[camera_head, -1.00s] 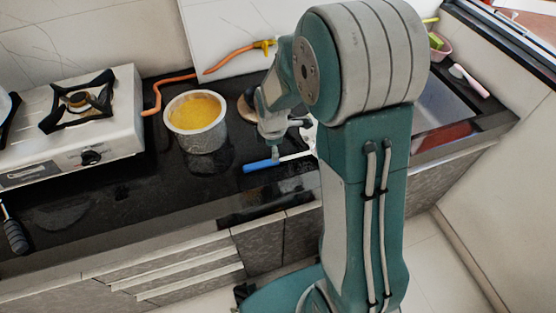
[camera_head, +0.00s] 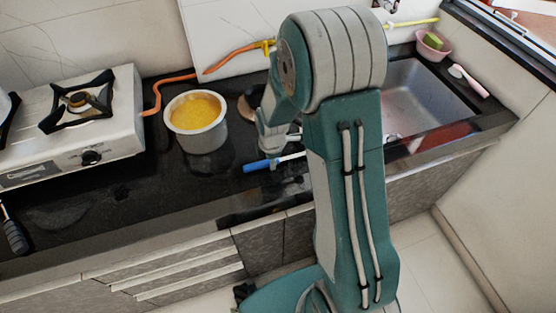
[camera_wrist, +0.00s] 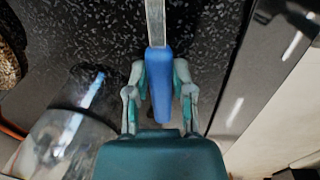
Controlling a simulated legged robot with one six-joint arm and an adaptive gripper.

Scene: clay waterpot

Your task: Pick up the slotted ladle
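The ladle lies on the black counter, with its blue handle (camera_head: 257,165) pointing left and its metal shaft running right behind my arm. Its head is hidden in the head view. In the wrist view, the blue handle (camera_wrist: 159,70) and metal shaft run up the middle of the picture. My gripper (camera_wrist: 160,78) is open, with one finger on each side of the handle and narrow gaps showing. In the head view, my gripper (camera_head: 273,160) is down at the handle, close to the counter.
A metal pot (camera_head: 200,138) with yellow contents stands just left of my gripper, and its side shows in the wrist view (camera_wrist: 65,130). A gas stove (camera_head: 75,125) is further left, and a sink (camera_head: 420,100) is to the right. The counter's front edge is close.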

